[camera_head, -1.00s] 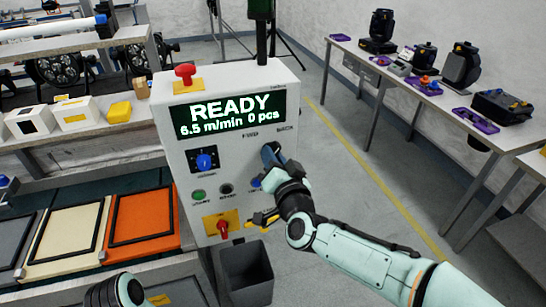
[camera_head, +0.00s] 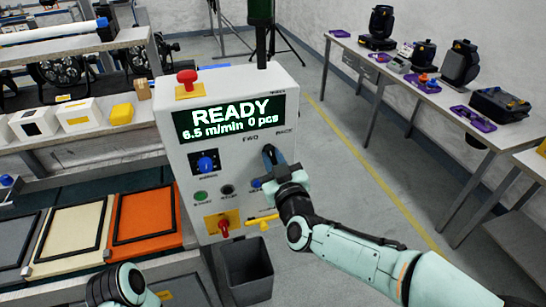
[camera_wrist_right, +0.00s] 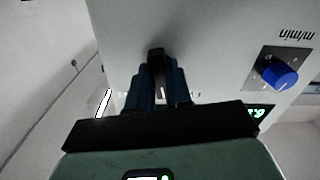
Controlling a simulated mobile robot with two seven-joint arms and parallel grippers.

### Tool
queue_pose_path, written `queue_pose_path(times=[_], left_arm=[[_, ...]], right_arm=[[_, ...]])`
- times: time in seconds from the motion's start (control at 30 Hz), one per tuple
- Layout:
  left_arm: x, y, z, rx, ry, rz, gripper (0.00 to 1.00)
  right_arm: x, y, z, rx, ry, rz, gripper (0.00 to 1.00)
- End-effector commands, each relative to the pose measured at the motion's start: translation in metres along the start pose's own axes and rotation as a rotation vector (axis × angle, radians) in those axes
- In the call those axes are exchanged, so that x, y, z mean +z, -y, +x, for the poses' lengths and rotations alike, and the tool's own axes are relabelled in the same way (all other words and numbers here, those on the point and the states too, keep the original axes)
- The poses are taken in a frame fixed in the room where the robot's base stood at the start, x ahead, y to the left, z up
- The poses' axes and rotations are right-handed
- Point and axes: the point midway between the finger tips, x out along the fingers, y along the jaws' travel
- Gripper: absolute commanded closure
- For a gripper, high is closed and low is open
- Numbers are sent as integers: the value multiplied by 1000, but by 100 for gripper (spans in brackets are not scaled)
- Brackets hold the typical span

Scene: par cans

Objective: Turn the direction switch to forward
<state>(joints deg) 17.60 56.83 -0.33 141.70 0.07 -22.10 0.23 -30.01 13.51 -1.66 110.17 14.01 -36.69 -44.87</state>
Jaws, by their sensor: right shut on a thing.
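The control box (camera_head: 180,125) has a display reading READY, 6.5 m/min, 0 pcs. The direction switch sits below the FWD and BACK labels at its upper right. In the wrist view its dark knob (camera_wrist_right: 156,53) shows between the blue fingers of my right gripper (camera_wrist_right: 160,80). In the head view the right gripper (camera_head: 273,158) is at the panel, shut on the knob, and mostly hides it. I cannot tell exactly where the switch points. My left gripper is out of view; only part of the left arm shows at the bottom left.
A blue speed knob (camera_head: 206,163) and a green button (camera_head: 200,196) are on the same panel. A red mushroom button (camera_head: 187,77) sits on top, a red-and-yellow switch (camera_head: 223,226) below. A grey bin (camera_head: 246,270) stands beneath. The floor to the right is open.

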Motion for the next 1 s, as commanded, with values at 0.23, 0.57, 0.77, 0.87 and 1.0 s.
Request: queue_pose_path(times=[0.23, 0.57, 0.77, 0.87, 1.0], left_arm=[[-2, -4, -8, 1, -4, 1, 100], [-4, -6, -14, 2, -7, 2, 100], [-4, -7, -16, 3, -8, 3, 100], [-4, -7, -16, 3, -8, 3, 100], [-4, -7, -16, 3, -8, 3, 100]], right_arm=[[0, 0, 0, -2, 1, -219, 100], [0, -1, 0, -1, 2, -424, 100], [0, 0, 0, -2, 2, -487, 100], [1, 0, 0, -2, 2, -501, 100], [1, 0, 0, -2, 2, -511, 100]])
